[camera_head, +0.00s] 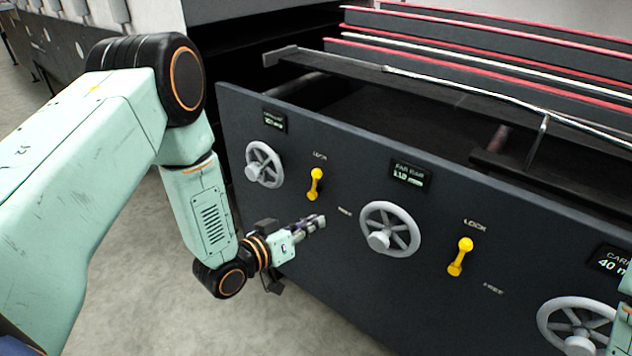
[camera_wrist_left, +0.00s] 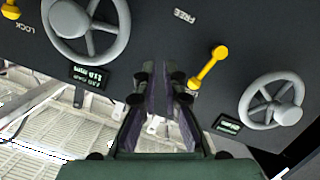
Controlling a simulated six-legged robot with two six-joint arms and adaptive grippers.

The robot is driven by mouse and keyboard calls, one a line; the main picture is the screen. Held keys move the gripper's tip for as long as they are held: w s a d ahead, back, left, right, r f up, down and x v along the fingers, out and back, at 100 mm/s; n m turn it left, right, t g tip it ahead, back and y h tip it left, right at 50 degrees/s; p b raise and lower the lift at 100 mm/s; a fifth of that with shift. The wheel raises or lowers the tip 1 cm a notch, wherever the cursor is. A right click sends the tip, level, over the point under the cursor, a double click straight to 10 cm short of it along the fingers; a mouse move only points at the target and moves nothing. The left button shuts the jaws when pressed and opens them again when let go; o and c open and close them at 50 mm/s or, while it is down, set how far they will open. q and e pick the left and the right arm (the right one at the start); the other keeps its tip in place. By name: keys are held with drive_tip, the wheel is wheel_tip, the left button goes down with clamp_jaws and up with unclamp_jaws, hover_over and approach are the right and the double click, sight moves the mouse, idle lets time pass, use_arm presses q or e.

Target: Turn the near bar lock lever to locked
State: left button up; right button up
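The left yellow lever (camera_head: 315,184) stands nearly upright on the dark panel, between the left handwheel and the FAR BAR handwheel. LOCK is printed above it and FREE to its lower right. The left display is too small to read, so I cannot confirm its name. It also shows in the left wrist view (camera_wrist_left: 208,67), right of my fingers and tilted. My left gripper (camera_head: 318,222) is in front of the panel, just below this lever and apart from it. In the left wrist view its fingers (camera_wrist_left: 161,70) have a narrow empty gap. My right gripper is out of view.
A second yellow lever (camera_head: 461,257) sits further right. The left handwheel (camera_head: 264,164), FAR BAR handwheel (camera_head: 391,230) and right handwheel (camera_head: 578,326) stick out of the panel (camera_head: 330,275). Open floor (camera_head: 185,300) lies before it. Part of my right arm shows at the right edge.

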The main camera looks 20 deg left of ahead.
sight(315, 184)
use_arm(q)
drive_tip(key=m, duration=0.2)
drive_tip(key=d+m, duration=0.1)
drive_tip(key=m, duration=0.1)
drive_tip(key=shift+s+r, duration=0.1)
drive_tip(key=shift+s, duration=0.1)
clamp_jaws()
drive_tip(key=shift+w+a+r+m+t+y+b, duration=0.45)
drive_tip(key=shift+w+m+b, duration=0.25)
drive_tip(key=shift+w+m, duration=1.5)
drive_tip(key=shift+w+a+r+m+t+y+b, duration=0.35)
drive_tip(key=shift+w+a+m+t+b, duration=0.25)
drive_tip(key=shift+w+m, duration=1.55)
drive_tip(key=shift+w+a+r+m+t+y+b, duration=0.4)
drive_tip(key=shift+w+m+b, duration=0.7)
drive_tip(key=shift+m, duration=1.85)
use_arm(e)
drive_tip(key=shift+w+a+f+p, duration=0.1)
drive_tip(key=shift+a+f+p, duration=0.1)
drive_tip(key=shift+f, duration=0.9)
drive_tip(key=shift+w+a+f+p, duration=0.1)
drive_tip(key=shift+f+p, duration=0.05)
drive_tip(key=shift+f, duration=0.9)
use_arm(q)
drive_tip(key=shift+w+a+r, duration=0.1)
drive_tip(key=shift+w, duration=0.2)
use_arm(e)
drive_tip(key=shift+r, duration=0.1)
